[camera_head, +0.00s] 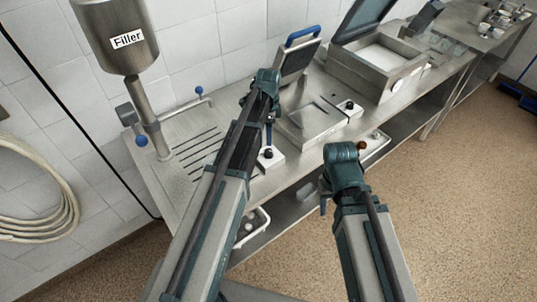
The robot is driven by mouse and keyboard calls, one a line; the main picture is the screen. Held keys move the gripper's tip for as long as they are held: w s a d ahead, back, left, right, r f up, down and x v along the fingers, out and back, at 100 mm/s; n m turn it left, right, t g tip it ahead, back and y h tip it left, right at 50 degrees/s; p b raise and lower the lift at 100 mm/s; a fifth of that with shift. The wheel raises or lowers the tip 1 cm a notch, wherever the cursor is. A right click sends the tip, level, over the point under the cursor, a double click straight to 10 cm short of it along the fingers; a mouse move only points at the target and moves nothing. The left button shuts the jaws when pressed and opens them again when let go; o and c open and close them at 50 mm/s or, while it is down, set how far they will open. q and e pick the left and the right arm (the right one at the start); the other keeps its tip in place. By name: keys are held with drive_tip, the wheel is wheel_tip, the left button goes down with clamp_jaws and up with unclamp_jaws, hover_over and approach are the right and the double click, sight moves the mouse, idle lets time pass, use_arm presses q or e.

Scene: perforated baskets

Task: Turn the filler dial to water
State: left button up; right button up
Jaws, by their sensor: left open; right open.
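The filler (118,40) is a grey metal cylinder with a "Filler" label, held up by a post at the left end of the metal counter. A white box with a black knob (268,153) sits at the counter's front edge; it may be the filler dial, but its markings are too small to read. My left gripper (269,132) points down just above this knob, apart from it as far as I can tell, and is open. My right gripper (324,204) is open and empty, low in front of the counter edge.
Blue-knobbed levers (142,141) stand by the filler post. A press with a raised blue-handled lid (300,55) and a second white box with a black knob (349,105) are to the right. Beyond is an open-lidded machine (385,58). A hose (35,200) hangs left.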

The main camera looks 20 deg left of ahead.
sight(269, 151)
use_arm(q)
wheel_tip(269, 151, down, 10)
drive_tip(key=b, duration=0.8)
drive_tip(key=shift+r, duration=0.2)
clamp_jaws()
